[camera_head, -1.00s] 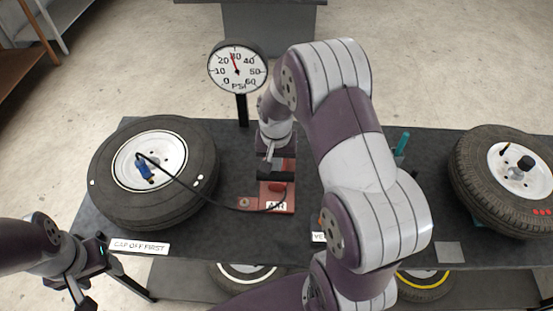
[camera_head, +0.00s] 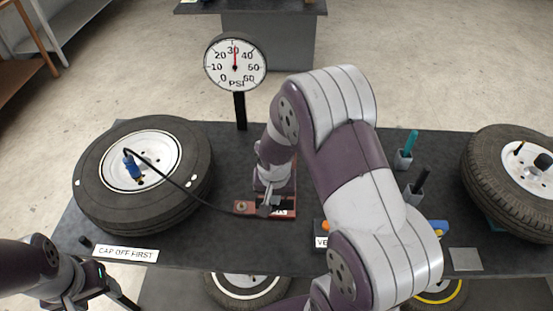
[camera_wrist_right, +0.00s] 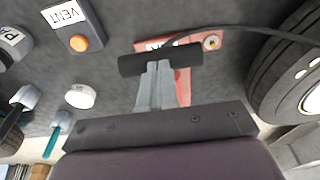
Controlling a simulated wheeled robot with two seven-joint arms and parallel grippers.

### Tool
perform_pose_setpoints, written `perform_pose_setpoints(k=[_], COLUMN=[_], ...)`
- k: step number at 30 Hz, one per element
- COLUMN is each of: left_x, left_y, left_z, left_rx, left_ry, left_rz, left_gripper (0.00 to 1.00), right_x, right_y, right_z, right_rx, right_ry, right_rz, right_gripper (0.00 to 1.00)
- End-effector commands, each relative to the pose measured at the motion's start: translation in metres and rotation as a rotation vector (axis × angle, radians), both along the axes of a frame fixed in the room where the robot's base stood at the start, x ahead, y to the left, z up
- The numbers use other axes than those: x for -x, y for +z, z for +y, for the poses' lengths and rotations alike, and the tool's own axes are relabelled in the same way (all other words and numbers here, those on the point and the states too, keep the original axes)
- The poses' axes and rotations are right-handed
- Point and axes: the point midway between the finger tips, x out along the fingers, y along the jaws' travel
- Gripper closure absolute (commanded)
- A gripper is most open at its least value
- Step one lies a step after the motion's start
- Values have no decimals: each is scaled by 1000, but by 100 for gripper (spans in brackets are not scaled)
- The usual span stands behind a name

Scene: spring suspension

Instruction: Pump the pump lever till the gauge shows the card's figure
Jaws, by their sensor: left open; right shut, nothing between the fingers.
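The pump's red base (camera_head: 243,208) sits mid-table, and a black hose runs to the left tyre (camera_head: 95,210). In the right wrist view the lever's dark crossbar (camera_wrist_right: 187,58) lies across my right gripper (camera_wrist_right: 158,70), whose shut fingers reach down to it with nothing between them. My left gripper (camera_head: 117,284) is open and empty at the lower left. I see no card with a readable figure.
The blue hose end (camera_head: 132,168) is at the left wheel. A label (camera_head: 126,254) reads CAP OFF FIRST. The VENT block with an orange button (camera_wrist_right: 81,43), holders with a teal tool (camera_head: 411,143) and a black one, and another wheel (camera_head: 505,195) stand to the right.

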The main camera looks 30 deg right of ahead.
Motion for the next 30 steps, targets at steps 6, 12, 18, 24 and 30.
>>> perform_pose_setpoints(k=[6, 12, 18, 24, 30], left_x=[0, 0, 0, 0, 0], left_y=[35, 22, 16, 14, 15], left_z=[0, 0, 0, 0, 0], left_rx=[0, 0, 0, 0, 0], left_ry=[0, 0, 0, 0, 0], left_rz=[0, 1, 0, 0, 0], left_gripper=[40, 40, 40, 40, 40], right_x=[-4, 2, 16, 22, 23], right_y=[35, 72, 110, 129, 132], right_z=[-3, 4, 12, 16, 16], right_rx=[-1, 1, 1, 2, 1], right_ry=[0, 2, 4, 2, 2], right_rz=[16, -3, -4, -4, -3], right_gripper=[100, 100, 100, 100, 100])
